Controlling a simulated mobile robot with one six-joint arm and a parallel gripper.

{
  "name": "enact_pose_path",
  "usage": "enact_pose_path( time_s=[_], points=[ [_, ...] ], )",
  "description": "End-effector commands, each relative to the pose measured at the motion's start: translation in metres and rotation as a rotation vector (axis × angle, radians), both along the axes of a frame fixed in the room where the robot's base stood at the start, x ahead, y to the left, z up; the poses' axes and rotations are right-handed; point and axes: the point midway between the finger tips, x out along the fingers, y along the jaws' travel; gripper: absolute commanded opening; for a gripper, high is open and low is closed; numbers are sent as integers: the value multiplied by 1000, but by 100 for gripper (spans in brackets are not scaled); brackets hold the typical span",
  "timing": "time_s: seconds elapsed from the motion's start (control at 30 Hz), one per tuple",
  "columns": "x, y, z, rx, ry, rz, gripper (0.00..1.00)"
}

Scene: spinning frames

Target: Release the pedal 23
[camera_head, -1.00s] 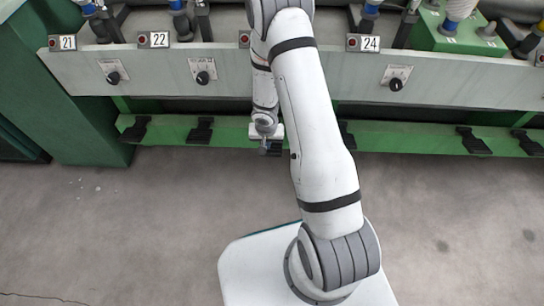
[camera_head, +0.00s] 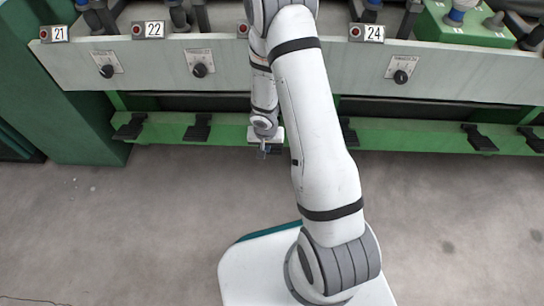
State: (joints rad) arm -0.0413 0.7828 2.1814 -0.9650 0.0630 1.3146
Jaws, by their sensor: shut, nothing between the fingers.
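My gripper (camera_head: 263,151) points down at the front of the green rail (camera_head: 225,133), left of my thick upper arm link. It looks shut with nothing in it, though its fingers are tiny here. Pedal 23 cannot be made out clearly; my gripper and wrist cover the part of the rail between the neighbouring black pedals. I cannot tell whether the fingers touch it or whether it is pressed. The number plate between 22 and 24 is mostly behind my arm; only its red-dotted left end (camera_head: 242,30) shows.
Black pedals stand on the rail to the left (camera_head: 198,128) and right (camera_head: 348,131), with others farther out. Above is a grey panel (camera_head: 300,66) with knobs and plates 21, 22 (camera_head: 148,30) and 24 (camera_head: 367,33). The concrete floor (camera_head: 150,220) in front is clear.

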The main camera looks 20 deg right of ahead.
Motion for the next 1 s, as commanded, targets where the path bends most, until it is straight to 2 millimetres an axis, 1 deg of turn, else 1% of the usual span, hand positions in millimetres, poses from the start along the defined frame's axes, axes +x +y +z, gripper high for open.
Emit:
enact_pose_path(
  time_s=[0.03,0.3,0.5,0.63,1.0],
  points=[
    [-7,2,-3,0,1,1,0],
    [-34,11,14,-1,1,3,0],
    [-51,16,24,0,1,2,0],
    [-54,17,25,0,1,0,0],
    [-54,17,25,0,1,0,0]
  ],
)
